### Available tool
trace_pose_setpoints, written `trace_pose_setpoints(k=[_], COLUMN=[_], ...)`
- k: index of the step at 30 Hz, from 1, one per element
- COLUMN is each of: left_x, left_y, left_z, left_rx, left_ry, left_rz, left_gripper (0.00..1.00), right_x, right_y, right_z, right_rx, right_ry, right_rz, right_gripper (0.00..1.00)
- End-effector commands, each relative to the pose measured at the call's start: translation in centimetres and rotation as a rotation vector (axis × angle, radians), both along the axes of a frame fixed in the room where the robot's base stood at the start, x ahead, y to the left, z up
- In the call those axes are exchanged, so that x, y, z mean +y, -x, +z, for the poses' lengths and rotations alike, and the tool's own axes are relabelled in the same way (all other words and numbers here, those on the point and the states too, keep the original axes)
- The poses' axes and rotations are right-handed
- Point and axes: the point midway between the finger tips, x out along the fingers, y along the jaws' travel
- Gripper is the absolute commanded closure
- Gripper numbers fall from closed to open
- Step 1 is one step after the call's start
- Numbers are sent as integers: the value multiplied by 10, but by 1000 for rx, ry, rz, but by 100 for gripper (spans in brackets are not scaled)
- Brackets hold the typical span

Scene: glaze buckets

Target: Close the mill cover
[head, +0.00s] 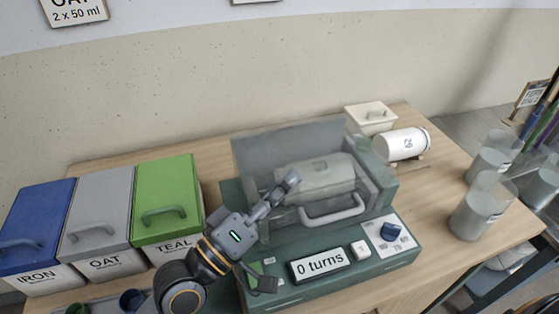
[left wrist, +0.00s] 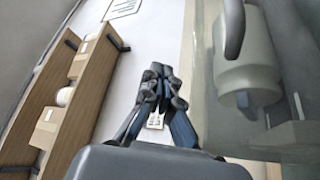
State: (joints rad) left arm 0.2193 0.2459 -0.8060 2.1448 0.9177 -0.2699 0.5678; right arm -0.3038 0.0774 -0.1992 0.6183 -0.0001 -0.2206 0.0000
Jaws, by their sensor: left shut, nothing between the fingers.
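The mill (head: 395,258) is a green machine on the table, its display reading "0 turns". A grey see-through cover panel (head: 268,150) stands up at its back left. A pale grey jar (head: 322,177) lies on its side inside. A light grey bar handle (head: 334,212) shows in front of the jar; I cannot tell which part carries it. My left gripper (head: 289,181) is shut and empty, reaching over the mill's left part near the jar. In the left wrist view its fingers (left wrist: 158,82) are together, with the jar (left wrist: 245,70) to their right. My right gripper is not in view.
Blue (head: 38,225), grey (head: 98,220) and green (head: 167,200) lidded bins stand left of the mill. A white cylinder (head: 402,144) and a cream box (head: 371,118) are behind it at right. Clear containers (head: 482,207) stand on the right, with bare table before them.

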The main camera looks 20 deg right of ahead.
Motion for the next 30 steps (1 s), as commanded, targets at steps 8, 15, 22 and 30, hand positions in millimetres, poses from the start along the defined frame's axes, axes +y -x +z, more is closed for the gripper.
trace_pose_setpoints(k=[8,15,22,30], left_x=[0,0,0,2], left_y=[18,23,23,24], left_z=[-28,-35,-37,-39], left_rx=[2,2,4,5], left_ry=[-2,-3,-6,-8], left_rz=[-1,-1,-1,-1], left_gripper=[100,100,100,100], right_x=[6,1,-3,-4], right_y=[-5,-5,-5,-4], right_z=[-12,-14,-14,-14], right_rx=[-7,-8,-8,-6], right_ry=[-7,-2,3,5], right_rz=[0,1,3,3], right_gripper=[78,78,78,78])
